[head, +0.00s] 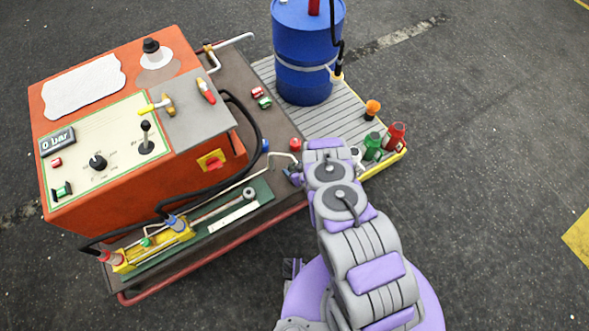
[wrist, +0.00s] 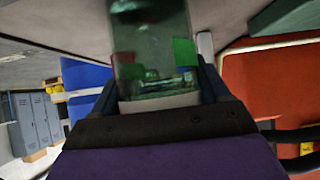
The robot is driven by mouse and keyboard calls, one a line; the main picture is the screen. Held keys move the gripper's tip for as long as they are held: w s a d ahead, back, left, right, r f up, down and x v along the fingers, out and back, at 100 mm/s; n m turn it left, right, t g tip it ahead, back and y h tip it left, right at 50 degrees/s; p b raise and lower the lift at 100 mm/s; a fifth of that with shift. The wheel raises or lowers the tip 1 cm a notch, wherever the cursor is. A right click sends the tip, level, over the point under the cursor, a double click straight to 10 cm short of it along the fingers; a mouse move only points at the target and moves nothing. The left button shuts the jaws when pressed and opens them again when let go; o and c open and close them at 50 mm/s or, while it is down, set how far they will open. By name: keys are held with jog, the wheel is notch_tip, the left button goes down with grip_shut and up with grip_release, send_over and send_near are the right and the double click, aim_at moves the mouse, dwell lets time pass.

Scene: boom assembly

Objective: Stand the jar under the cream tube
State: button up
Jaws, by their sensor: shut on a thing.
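My gripper (head: 291,174) is at the cart's near edge, partly hidden by my own wrist in the head view. In the wrist view the fingers (wrist: 158,95) are shut on a clear greenish jar (wrist: 152,45), with a pale band at its near end. I cannot make out the jar in the head view. A thin cream tube (head: 284,155) bends over the cart's edge just above and beside my gripper. A short pale upright piece beside the jar in the wrist view may be part of this tube. Whether the jar is directly under its end I cannot tell.
The orange machine (head: 150,180) stands left on the cart, with black hoses and a yellow pump (head: 160,246) in front. The blue barrel (head: 306,85) stands on a grey grating (head: 352,108). Green (head: 373,146) and red (head: 395,135) bottles stand right of my wrist. Open floor lies right.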

jog(key=shift+f, duration=0.15)
jog(key=o, duration=1.1)
jog(key=shift+r, duration=0.25)
jog(key=p+v, duration=0.4)
jog(key=v, duration=0.8)
